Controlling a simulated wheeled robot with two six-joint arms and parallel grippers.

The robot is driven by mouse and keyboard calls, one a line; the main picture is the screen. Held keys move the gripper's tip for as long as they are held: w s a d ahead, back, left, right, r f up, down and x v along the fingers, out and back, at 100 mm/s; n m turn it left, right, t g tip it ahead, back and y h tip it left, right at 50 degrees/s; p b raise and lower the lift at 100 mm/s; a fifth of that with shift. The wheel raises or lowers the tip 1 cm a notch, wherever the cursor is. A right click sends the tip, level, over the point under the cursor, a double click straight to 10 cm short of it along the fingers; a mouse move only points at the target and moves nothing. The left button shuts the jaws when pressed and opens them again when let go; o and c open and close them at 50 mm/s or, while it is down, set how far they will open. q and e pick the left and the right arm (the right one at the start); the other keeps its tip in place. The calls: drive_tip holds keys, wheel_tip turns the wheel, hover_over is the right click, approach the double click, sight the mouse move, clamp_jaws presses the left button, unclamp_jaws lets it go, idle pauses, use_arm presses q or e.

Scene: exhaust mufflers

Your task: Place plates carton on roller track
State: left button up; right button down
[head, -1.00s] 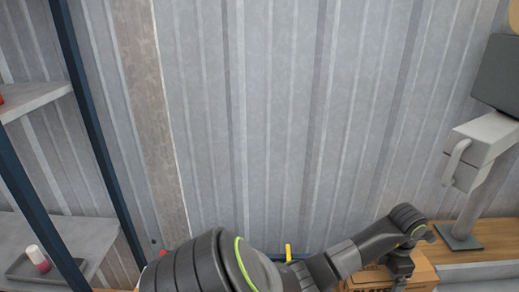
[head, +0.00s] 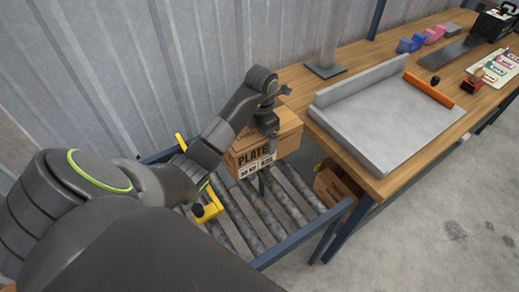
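The plates carton (head: 247,158), a brown box with "PLATE" lettering on its front, is at the far end of the roller track (head: 286,198). It appears to sit on the rollers, but its underside is not clear. My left arm comes in from the left, and my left gripper (head: 271,140) points down at the carton's top, overlapping its front. The fingertips are small and dark, so I cannot tell if they are closed on the carton. My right gripper is not in view.
Yellow brackets (head: 208,208) stand at the track's side. A wooden workbench (head: 400,186) with a grey tray (head: 388,122) adjoins the track on the right. Another carton (head: 336,188) sits low beneath the bench. A corrugated wall (head: 140,60) is behind. Rollers nearer me are bare.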

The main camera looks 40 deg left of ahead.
use_arm(q)
drive_tip(key=shift+a+f+b, duration=0.1)
drive_tip(key=shift+f+b, duration=0.2)
drive_tip(key=shift+f, duration=0.75)
wheel_tip(320, 180, down, 4)
drive_tip(key=shift+r, duration=0.1)
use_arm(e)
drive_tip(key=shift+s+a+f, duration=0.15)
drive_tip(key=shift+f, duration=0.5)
use_arm(q)
drive_tip(key=o, duration=1.4)
drive_tip(key=shift+f, duration=0.3)
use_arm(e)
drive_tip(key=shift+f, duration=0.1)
use_arm(q)
drive_tip(key=shift+r, duration=0.15)
